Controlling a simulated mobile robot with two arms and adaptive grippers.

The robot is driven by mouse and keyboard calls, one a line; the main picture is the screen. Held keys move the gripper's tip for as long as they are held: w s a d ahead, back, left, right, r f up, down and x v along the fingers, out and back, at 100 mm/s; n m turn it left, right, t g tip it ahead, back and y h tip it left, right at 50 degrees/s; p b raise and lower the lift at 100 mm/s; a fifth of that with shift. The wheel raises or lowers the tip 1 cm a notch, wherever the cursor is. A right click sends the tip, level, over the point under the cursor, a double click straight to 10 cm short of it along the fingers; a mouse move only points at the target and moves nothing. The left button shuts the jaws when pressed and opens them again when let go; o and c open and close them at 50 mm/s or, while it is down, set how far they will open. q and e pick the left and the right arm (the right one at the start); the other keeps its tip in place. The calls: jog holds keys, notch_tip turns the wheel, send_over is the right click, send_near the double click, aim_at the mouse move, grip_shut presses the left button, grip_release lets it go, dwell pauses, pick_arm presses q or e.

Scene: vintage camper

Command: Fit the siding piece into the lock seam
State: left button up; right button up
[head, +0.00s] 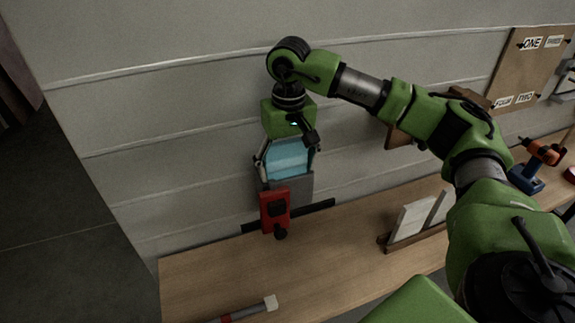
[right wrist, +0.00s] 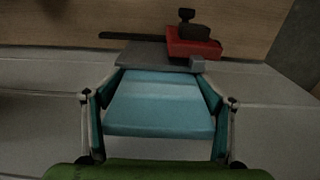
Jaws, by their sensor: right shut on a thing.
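The siding piece (head: 287,158) is a light blue panel. My right gripper (head: 288,170) is shut on it, with a finger at each side edge, and points down in front of the grooved wall. In the right wrist view the siding piece (right wrist: 160,100) lies between both fingers of the right gripper (right wrist: 162,85). Its far edge meets or overlaps a grey plate (head: 302,186), also seen in the right wrist view (right wrist: 150,55). I cannot tell whether it touches or sits in a seam there. A red clamp (head: 274,212) stands at the plate. My left gripper is out of view.
A black strip (head: 316,210) lies along the wooden bench (head: 210,280) at the wall. A rack with pale panels (head: 412,218) and a cordless drill (head: 535,165) stand to the right. A tool with a pale head (head: 268,303) lies at the front. The bench's left part is mostly clear.

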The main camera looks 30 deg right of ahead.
aim_at(288, 177)
jog(key=shift+f+b, duration=0.4)
jog(key=shift+f, duration=0.15)
jog(key=o, duration=1.4)
jog(key=r, duration=1.2)
jog(key=shift+s, duration=0.2)
